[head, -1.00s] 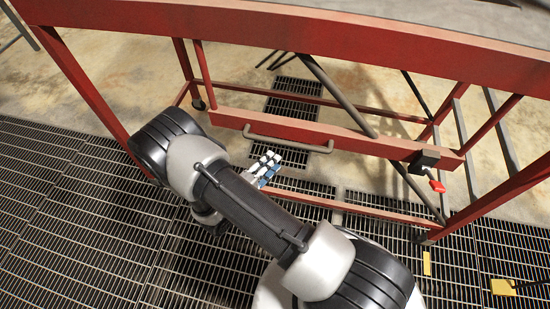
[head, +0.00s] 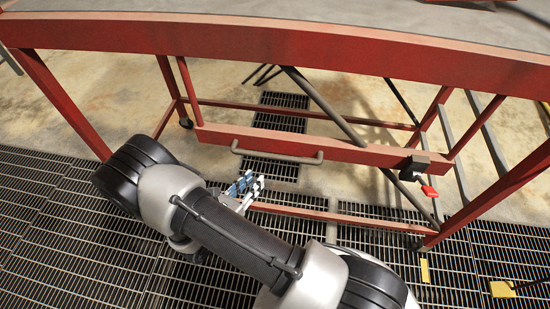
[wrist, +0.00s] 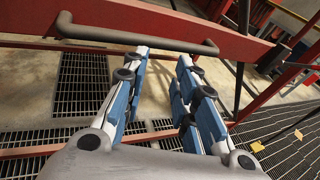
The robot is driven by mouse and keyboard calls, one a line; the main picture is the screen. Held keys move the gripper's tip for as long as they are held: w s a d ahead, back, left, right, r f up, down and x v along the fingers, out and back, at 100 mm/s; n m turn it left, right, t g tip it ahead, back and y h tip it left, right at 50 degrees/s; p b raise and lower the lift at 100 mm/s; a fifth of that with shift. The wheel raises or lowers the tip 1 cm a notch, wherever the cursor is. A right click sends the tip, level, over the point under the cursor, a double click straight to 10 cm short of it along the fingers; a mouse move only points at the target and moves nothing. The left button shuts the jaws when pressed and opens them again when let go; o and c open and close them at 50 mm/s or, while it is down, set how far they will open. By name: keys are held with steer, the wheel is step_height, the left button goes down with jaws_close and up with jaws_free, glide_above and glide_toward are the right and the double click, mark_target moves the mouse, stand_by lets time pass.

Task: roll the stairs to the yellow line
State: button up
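The stairs are a red metal frame (head: 300,45) standing across the head view. A grey bar handle (head: 277,155) is fixed to its lower cross rail, and the handle also spans the top of the wrist view (wrist: 135,36). My gripper (head: 246,186) is just in front of and below the handle in the head view. In the wrist view my gripper (wrist: 162,60) has its blue-and-white fingers apart, with nothing between them, pointing toward the handle. Contact with the handle cannot be told. Yellow floor marks (head: 425,270) show at lower right.
A black block with a red lever (head: 428,190) sits on the rail right of the handle. Dark floor grating (head: 60,220) covers the near floor, with bare concrete (head: 100,85) beyond.

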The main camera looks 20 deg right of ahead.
mark_target(273, 159)
steer(key=w+d+f+n+b, duration=0.1)
steer(key=w+d+n, duration=0.1)
steer(key=d+n, duration=0.2)
steer(key=w+d+n+b, duration=0.2)
steer(key=w+d+n, duration=0.1)
steer(key=n, duration=0.4)
steer(key=w+d+f+n+b, duration=0.1)
steer(key=w+d+n+b, duration=0.1)
steer(key=n, duration=0.4)
steer(key=shift+s+x, duration=0.2)
steer(key=shift+x, duration=1.3)
steer(key=shift+f, duration=0.1)
jaws_close()
steer(key=shift+d, duration=0.1)
